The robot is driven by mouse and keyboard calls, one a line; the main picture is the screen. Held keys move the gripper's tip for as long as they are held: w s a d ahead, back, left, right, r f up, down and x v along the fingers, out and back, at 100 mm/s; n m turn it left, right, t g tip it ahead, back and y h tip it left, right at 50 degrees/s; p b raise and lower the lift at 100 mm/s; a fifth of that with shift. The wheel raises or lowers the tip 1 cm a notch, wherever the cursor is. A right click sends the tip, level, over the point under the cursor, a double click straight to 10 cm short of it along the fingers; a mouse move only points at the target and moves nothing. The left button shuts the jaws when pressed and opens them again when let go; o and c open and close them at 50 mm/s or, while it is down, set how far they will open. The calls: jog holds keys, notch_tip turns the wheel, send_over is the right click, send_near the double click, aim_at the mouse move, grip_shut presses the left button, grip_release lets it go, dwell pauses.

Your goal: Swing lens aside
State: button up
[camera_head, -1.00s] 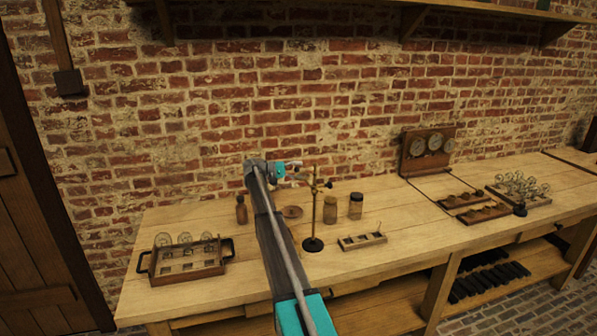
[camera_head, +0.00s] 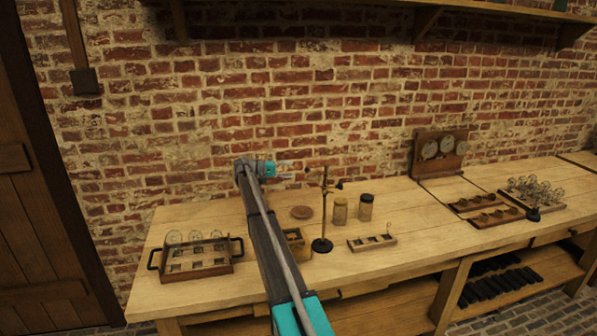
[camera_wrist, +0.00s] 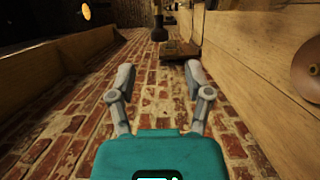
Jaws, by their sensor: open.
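A thin dark stand (camera_head: 324,210) with a round black base rises from the bench near its middle. A short cross-piece with a small dark end (camera_head: 340,184) shows near its top. A lens on it is too small to make out. My gripper (camera_head: 289,169) is open and empty, left of the stand's top and apart from it in the head view. In the wrist view both fingers (camera_wrist: 158,84) are spread with nothing between them. A dark knob (camera_wrist: 159,33) shows beyond them there; I cannot tell whether it belongs to the stand.
A wooden disc (camera_head: 302,212), two jars (camera_head: 340,211) and a small slotted tray (camera_head: 372,242) are near the stand. My arm partly hides a small box (camera_head: 297,243). A handled tray with glass pieces (camera_head: 195,268) stands at left. The brick wall (camera_head: 300,110) is behind.

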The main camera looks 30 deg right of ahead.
jog(key=shift+v, duration=1.95)
jog(key=shift+s, duration=0.1)
jog(key=s+a+f+n+t+y+p, duration=0.2)
jog(key=s+a+f+t+y, duration=0.1)
jog(key=s+a, duration=1)
jog(key=s+a+f+n+t+y+p, duration=0.2)
jog(key=s+a+f+t+y, duration=0.2)
jog(key=s+a, duration=0.8)
jog(key=s+a+f+n+t+y+p, duration=0.2)
jog(key=s+a+f+y, duration=0.3)
jog(key=s+a, duration=0.8)
jog(key=s+n+t+y, duration=0.1)
jog(key=s+y, duration=0.1)
jog(key=s, duration=0.3)
jog(key=shift+s+a+f+t+y, duration=0.3)
jog(key=shift+a, duration=0.05)
